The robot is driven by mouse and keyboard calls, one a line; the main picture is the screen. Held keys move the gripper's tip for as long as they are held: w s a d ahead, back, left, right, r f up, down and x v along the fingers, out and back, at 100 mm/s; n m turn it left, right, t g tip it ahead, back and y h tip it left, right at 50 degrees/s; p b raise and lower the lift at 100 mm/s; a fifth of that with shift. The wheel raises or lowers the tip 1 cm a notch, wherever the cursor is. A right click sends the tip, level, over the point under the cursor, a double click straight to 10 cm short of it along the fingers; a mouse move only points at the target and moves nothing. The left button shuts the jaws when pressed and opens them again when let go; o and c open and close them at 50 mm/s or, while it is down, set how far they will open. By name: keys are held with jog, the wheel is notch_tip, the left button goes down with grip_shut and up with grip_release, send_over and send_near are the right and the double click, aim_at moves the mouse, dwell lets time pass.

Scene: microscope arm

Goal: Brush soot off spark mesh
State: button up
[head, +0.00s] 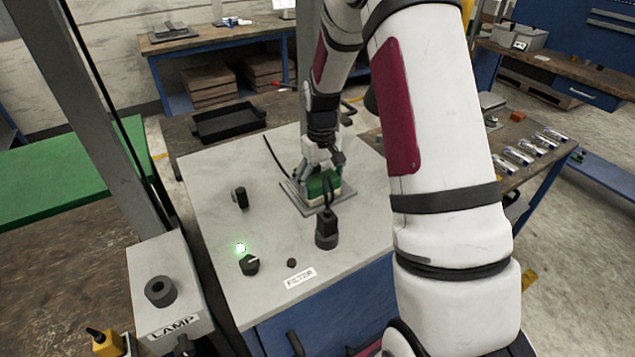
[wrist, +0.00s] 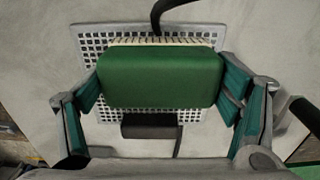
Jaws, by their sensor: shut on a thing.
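A green brush block (wrist: 160,77) with pale bristles along its far edge is held between the two fingers of my gripper (wrist: 162,85). In the head view the green brush (head: 322,184) is partly hidden by my gripper (head: 322,168). The spark mesh (wrist: 92,42) is a pale square grid set on the grey cabinet top. The brush is over the mesh and covers its middle; I cannot tell whether the bristles touch it. In the head view the mesh plate's edge (head: 297,202) shows around the brush. Any soot is too small to make out.
The cabinet top (head: 215,195) carries a black upright handle (head: 326,230), a small black knob (head: 240,198), a lit green lamp (head: 240,247), a dial (head: 249,265) and a FILTER label (head: 300,278). A LAMP box (head: 165,290) stands at left. A black tray (head: 228,123) lies behind.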

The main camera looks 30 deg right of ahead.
aim_at(333, 174)
jog(key=shift+d, duration=0.7)
jog(key=shift+d, duration=1.25)
jog(key=shift+a+f, duration=0.1)
jog(key=shift+a, duration=1.15)
jog(key=shift+a, duration=0.15)
jog(key=shift+a, duration=1.15)
